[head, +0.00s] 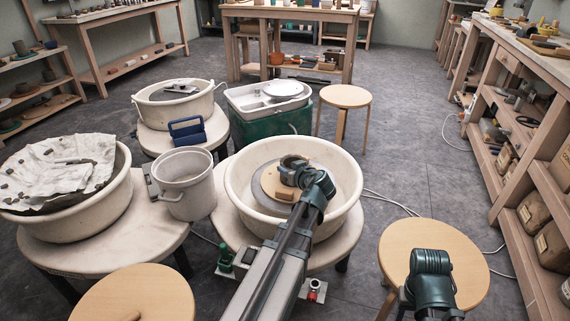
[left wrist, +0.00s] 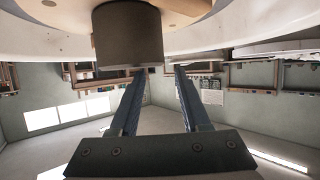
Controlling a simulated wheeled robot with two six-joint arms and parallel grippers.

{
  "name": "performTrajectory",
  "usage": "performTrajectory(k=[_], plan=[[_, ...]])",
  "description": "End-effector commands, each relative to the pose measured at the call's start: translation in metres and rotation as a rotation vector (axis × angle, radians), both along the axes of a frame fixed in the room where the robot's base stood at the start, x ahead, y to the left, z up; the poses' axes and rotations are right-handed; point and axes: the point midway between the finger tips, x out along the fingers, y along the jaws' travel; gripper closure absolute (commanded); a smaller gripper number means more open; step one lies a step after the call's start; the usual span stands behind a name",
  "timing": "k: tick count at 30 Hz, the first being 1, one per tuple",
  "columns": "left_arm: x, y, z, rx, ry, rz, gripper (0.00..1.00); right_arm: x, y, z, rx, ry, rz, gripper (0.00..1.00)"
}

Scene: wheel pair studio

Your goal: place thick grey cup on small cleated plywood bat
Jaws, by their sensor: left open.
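The thick grey cup (left wrist: 128,36) shows close up in the left wrist view, which looks upside down. It stands on a pale wooden surface (left wrist: 186,6), which seems to be the small plywood bat. In the head view the bat (head: 268,183) lies on the wheel head in the middle basin, partly covered by my left arm.
The cream basin (head: 234,190) rings the wheel. A white bucket (head: 186,190) stands left of it, beside another basin (head: 118,190) with a crumpled cloth. Wooden stools (head: 400,245) stand right and front.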

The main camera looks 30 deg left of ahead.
Motion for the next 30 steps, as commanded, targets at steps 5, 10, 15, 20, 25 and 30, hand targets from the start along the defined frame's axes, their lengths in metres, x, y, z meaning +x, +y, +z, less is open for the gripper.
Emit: performTrajectory(k=[5,10,15,20,25,30], plan=[[-0.024,-0.03,0.02,0.001,0.001,-0.003,0.53,0.0,0.0,0.02,-0.002,0.0,-0.003,0.5],[-0.037,-0.05,0.029,0.001,0.0,-0.001,0.53,0.0,0.0,0.029,0.0,0.0,-0.004,0.5],[-0.043,-0.06,0.034,0.001,0.0,0.0,0.53,0.0,0.0,0.033,0.001,0.001,-0.004,0.5],[-0.045,-0.063,0.034,0.002,0.001,0.001,0.53,0.0,0.0,0.034,0.001,0.001,-0.004,0.5],[-0.045,-0.063,0.034,0.001,0.0,0.001,0.53,0.0,0.0,0.034,0.001,0.001,-0.004,0.5],[-0.045,-0.063,0.034,0.001,0.0,0.001,0.53,0.0,0.0,0.034,0.001,0.001,-0.004,0.5]])
